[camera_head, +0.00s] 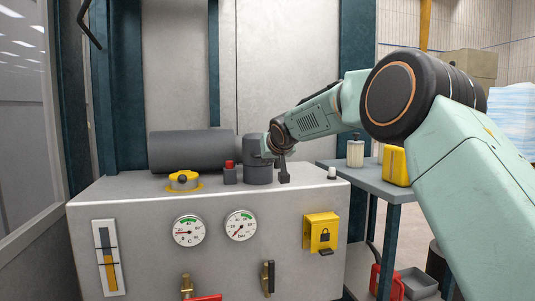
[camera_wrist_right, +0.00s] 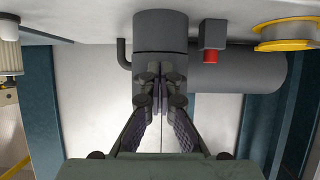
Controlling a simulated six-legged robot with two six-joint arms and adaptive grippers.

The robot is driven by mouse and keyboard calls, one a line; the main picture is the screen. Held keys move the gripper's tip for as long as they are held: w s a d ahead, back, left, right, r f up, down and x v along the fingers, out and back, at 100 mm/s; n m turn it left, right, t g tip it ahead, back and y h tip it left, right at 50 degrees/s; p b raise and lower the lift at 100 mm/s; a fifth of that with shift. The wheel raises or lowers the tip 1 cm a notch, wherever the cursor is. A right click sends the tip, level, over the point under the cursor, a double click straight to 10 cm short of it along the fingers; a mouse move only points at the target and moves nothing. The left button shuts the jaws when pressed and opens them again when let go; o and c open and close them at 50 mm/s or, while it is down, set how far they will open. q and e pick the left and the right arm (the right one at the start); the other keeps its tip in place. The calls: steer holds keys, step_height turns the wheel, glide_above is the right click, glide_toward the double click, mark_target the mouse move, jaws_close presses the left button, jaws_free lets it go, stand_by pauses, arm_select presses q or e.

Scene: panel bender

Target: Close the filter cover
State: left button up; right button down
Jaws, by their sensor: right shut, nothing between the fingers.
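The filter housing (camera_head: 257,174) is a dark grey upright cylinder on top of the grey machine cabinet. Its upper part (camera_head: 250,146), which looks like the cover, sits in line above it; a seam between two parts shows in the right wrist view (camera_wrist_right: 160,52). I cannot tell if the cover is fully fastened. My right gripper (camera_wrist_right: 160,97) is shut and empty, its fingertips together in front of the upper part of the cylinder; whether they touch it is unclear. In the head view the wrist hides the cylinder's right side. My left gripper is out of view.
A large horizontal grey cylinder (camera_head: 190,150), a red button on a box (camera_head: 229,173) and a yellow-ringed knob (camera_head: 184,181) are left of the housing. A side table (camera_head: 375,184) at right holds a pale pleated filter (camera_head: 355,153) and a yellow container (camera_head: 395,166).

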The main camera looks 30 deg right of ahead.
steer(key=shift+r+p, duration=2.2)
steer(key=shift+r, duration=0.1)
steer(key=s+a+f+b, duration=0.2)
steer(key=s+f+b, duration=0.3)
steer(key=s+b, duration=0.3)
steer(key=shift+s+a+b, duration=0.15)
steer(key=shift+s+b, duration=0.15)
steer(key=shift+s, duration=0.1)
